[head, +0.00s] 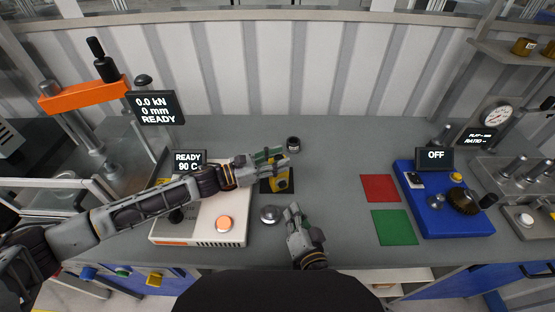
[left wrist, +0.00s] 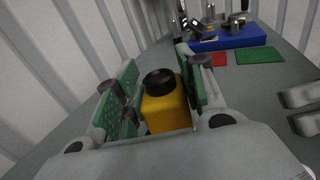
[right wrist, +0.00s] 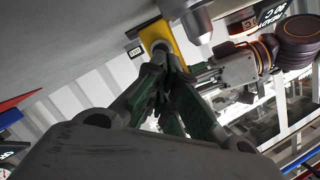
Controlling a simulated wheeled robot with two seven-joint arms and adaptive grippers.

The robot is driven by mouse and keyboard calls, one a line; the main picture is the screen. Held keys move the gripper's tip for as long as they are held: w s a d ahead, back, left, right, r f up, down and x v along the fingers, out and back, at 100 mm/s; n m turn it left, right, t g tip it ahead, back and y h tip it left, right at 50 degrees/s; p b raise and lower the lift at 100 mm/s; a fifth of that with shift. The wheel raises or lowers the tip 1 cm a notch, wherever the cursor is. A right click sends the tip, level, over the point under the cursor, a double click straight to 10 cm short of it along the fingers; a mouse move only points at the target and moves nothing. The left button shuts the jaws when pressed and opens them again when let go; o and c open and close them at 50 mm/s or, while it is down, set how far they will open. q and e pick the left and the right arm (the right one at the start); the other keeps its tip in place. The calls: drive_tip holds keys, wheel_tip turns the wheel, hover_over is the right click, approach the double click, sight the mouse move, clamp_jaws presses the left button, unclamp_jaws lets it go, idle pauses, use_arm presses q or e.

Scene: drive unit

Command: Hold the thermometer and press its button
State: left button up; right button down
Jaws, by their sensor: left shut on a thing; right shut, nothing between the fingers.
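The thermometer is a yellow body with a black end (head: 281,184), near the middle of the bench in the head view. My left gripper (head: 270,160) is shut on it; in the left wrist view the yellow body (left wrist: 166,112) sits between the green finger pads. My right gripper (head: 293,212) is shut and empty, lower in the head view and nearer the bench front. In the right wrist view its closed fingertips point towards the yellow body (right wrist: 158,36), which shows a round grey part and a small dark display. I cannot tell whether they touch it.
A white heater unit (head: 200,222) with an orange knob stands under my left arm. A silver round item (head: 270,214) and a small dark cylinder (head: 293,144) are close by. Red (head: 380,188) and green (head: 394,227) squares and a blue device (head: 445,215) lie to the right.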

drive_tip(key=w+d+r+t+h, duration=0.1)
drive_tip(key=w+d+r+t, duration=0.1)
drive_tip(key=w+d+r, duration=0.15)
wheel_tip(320, 180, up, 13)
drive_tip(key=a+n+t+y, duration=0.2)
drive_tip(key=a+n+y, duration=0.1)
drive_tip(key=n+y, duration=0.65)
wheel_tip(320, 180, down, 9)
drive_tip(key=s+a+n+g+h, duration=0.1)
drive_tip(key=s+a+n+g, duration=0.2)
drive_tip(key=n+g, duration=0.7)
drive_tip(key=d+f+h, duration=0.1)
drive_tip(key=d+f, duration=0.1)
drive_tip(key=f, duration=0.1)
drive_tip(key=s+d+f+m+g+h, duration=0.1)
drive_tip(key=f+h, duration=0.1)
drive_tip(key=f, duration=0.1)
drive_tip(key=d+f+h, duration=0.2)
drive_tip(key=f, duration=0.1)
drive_tip(key=shift+s+d+f+g, duration=0.3)
drive_tip(key=shift+s+d, duration=0.05)
drive_tip(key=shift+s, duration=0.05)
drive_tip(key=shift+s+d+f+m+h, duration=0.1)
drive_tip(key=shift+f+m+h, duration=0.05)
drive_tip(key=shift+m+h, duration=0.15)
drive_tip(key=shift+m, duration=0.25)
